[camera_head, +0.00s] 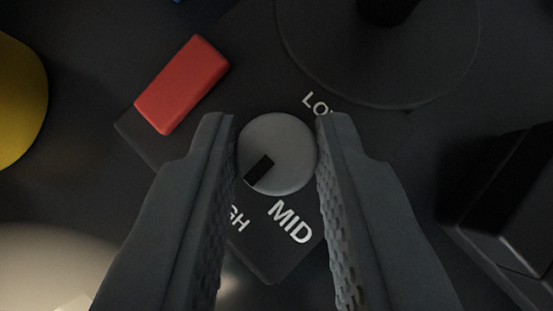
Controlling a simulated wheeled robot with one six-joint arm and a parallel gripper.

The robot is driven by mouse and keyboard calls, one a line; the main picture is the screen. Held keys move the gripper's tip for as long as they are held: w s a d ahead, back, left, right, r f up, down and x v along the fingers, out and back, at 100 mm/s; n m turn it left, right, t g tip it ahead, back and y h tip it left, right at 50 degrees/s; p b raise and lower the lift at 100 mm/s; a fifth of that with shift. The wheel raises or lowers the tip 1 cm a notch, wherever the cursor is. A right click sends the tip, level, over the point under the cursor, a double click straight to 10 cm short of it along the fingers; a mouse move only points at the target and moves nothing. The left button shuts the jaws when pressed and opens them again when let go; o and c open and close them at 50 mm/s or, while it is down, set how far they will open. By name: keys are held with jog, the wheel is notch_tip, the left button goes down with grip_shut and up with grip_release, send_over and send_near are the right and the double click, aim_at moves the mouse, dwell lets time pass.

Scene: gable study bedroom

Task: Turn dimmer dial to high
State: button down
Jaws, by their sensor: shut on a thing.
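The dimmer dial (284,142) is a round grey knob on a dark panel (270,260). Its black pointer mark (259,170) points to the lower left, between the MID label (290,222) and the left finger, toward the partly covered HIGH label (238,219), of which only "GH" shows. The LOW label (319,103) is above right of the dial, its end hidden by the right finger. My gripper (277,135) is shut on the dial, with one finger on its left side and one on its right.
A red block-shaped piece (182,84) sits on the panel at upper left. A dark round base (380,60) is just above right of the dial. A black boxy object (505,215) stands at right, and a yellow rounded object (18,100) at the left edge.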

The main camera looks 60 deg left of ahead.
jog(key=c, duration=1.2)
grip_release()
jog(key=v, duration=1.7)
jog(key=shift+r, duration=0.2)
jog(key=shift+s+d, duration=0.1)
jog(key=s+d+r+m+t+h, duration=0.25)
jog(key=d+r, duration=0.25)
jog(key=d, duration=0.3)
jog(key=s+d+r+m+t+h, duration=0.1)
jog(key=s+d+r+m+t, duration=0.25)
jog(key=d+r, duration=0.4)
jog(key=s+d+r+m+t+h, duration=0.2)
jog(key=s+d+r+t, duration=0.1)
jog(key=s+d, duration=0.3)
jog(key=s+d+r+m+t+h, duration=0.2)
jog(key=s+d+r+m+t, duration=0.1)
jog(key=s+d, duration=0.3)
jog(key=shift+s+d+r+m+t, duration=0.3)
jog(key=shift+s+d+r, duration=0.1)
jog(key=shift+s+r, duration=0.45)
